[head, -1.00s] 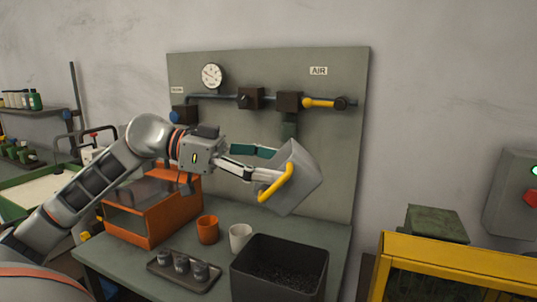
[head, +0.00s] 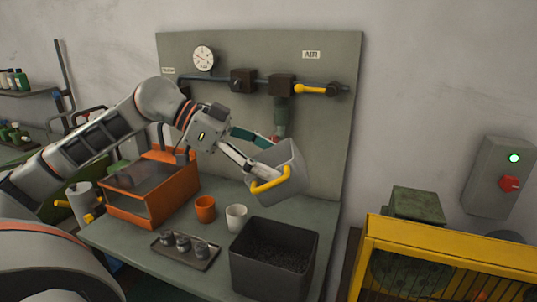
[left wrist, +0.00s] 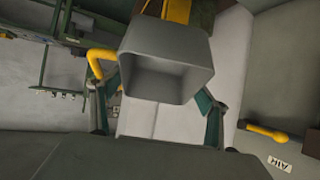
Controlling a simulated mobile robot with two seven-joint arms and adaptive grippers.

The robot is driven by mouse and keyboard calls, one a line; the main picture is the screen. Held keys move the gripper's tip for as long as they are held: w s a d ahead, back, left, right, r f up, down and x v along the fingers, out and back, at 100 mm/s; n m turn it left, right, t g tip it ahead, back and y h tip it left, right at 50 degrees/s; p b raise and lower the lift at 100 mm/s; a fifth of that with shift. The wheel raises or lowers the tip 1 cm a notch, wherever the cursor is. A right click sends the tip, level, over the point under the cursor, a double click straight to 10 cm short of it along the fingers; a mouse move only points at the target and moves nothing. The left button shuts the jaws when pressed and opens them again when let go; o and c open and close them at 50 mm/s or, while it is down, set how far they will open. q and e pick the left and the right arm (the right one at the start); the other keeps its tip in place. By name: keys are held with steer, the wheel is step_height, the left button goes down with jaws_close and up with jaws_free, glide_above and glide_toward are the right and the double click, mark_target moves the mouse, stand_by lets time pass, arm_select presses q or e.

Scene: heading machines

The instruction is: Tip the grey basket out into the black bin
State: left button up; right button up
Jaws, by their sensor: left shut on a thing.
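The grey basket (head: 290,178) with a yellow handle is in the air, tilted, in my left gripper (head: 258,150). In the left wrist view, the basket (left wrist: 165,50) sits between the two teal-padded fingers of my left gripper (left wrist: 157,108); the part of its hollow that shows looks bare grey. The black bin (head: 262,278) stands on the bench's front right corner with dark loose bits inside. In the head view the basket is above and behind the bin; I cannot tell if it overhangs it. My right gripper is out of view.
An orange cup (head: 205,210) and a white cup (head: 236,220) stand behind the bin. A tray (head: 187,258) with small grey parts lies left of it. An orange box (head: 135,200) is farther left. A grey-green panel (head: 235,130) with pipes rises behind.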

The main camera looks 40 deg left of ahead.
arm_select(q)
steer(key=shift+w+r, duration=0.1)
steer(key=shift+r, duration=0.1)
steer(key=shift+w+d+r+g+y, duration=0.1)
steer(key=shift+d+r+g+y, duration=0.05)
steer(key=shift+g+y, duration=0.2)
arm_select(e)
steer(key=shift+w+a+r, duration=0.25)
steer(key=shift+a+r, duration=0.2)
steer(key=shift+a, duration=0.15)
arm_select(q)
steer(key=shift+w+y, duration=0.1)
steer(key=shift+y, duration=0.25)
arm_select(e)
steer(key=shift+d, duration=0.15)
arm_select(q)
steer(key=shift+r+g, duration=0.1)
steer(key=shift+g, duration=0.15)
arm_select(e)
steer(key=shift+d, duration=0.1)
